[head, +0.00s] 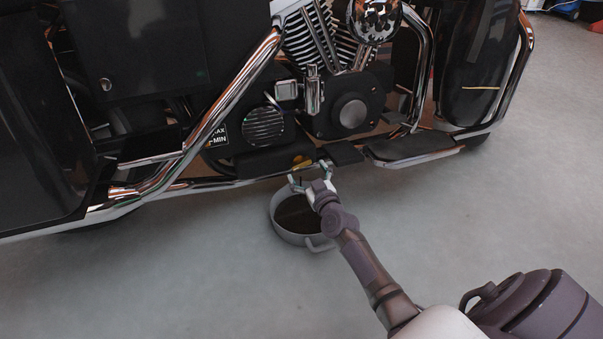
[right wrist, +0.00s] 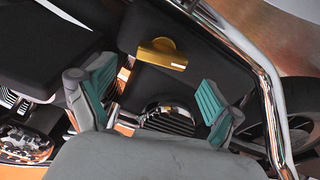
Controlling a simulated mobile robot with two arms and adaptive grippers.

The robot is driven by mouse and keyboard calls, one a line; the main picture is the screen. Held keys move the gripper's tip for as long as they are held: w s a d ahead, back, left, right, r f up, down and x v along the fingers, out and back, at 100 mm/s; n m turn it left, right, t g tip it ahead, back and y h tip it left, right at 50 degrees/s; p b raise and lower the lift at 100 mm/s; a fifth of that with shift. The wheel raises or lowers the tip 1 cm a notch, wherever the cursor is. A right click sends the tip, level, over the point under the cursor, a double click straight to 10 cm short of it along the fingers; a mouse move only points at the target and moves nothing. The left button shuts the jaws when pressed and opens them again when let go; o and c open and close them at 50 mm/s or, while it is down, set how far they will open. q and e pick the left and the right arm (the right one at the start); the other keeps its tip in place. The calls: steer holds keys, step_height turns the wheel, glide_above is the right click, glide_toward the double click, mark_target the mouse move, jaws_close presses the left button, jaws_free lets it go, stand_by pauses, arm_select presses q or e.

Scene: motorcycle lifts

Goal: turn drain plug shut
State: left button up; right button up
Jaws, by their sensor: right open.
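The gold drain plug (right wrist: 162,53), with a flat bar-shaped handle, sits on a dark block under the motorcycle's engine in the right wrist view. In the head view the plug (head: 301,163) is a small yellow spot at the motorcycle's lower edge. My right gripper (head: 309,174) is open just below it, over the drain pan. In the right wrist view its two teal-padded fingers (right wrist: 150,100) are spread wide with nothing between them. The plug lies beyond the fingertips and is not touched. My left gripper is not in view.
A round grey drain pan (head: 289,237) with dark contents stands on the floor under the gripper. The motorcycle's chrome bars (head: 225,110) and a footboard (head: 410,146) flank the plug. The grey floor in front is clear.

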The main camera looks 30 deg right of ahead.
mark_target(302, 164)
steer(key=b+x, duration=0.1)
steer(key=x, duration=0.2)
steer(key=shift+w+d+f+b, duration=0.1)
steer(key=shift+w+f+b, duration=0.05)
steer(key=shift+w+b, duration=0.25)
steer(key=shift+w, duration=0.35)
steer(key=shift+c, duration=0.2)
steer(key=c, duration=1.1)
